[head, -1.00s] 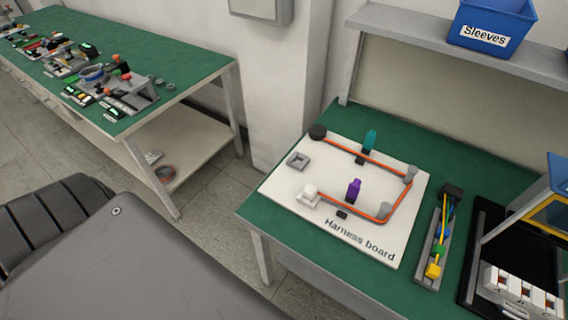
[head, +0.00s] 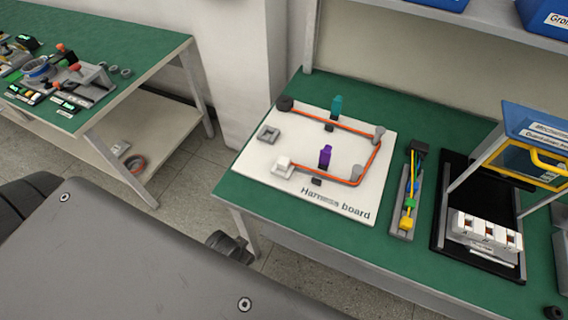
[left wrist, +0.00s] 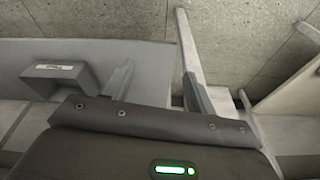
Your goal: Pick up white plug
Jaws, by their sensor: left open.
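The white plug (head: 284,162) is a small pale block at the near-left end of an orange cable (head: 345,181) on the white harness board (head: 260,183). It appears to sit in or on a light grey holder; the exact contact is too small to tell. My left gripper (left wrist: 158,88) shows in the left wrist view with its two fingers apart and nothing between them. The plug is not seen in that view. In the head view the left fingers cannot be made out. My right gripper is in neither view.
A purple peg (head: 325,157) and a teal peg (head: 336,107) stand on the board near the cable. A grey square socket (head: 269,133) lies behind the plug. A grey tray of coloured connectors (head: 407,205) and a black stand (head: 440,238) are to the right on the green table.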

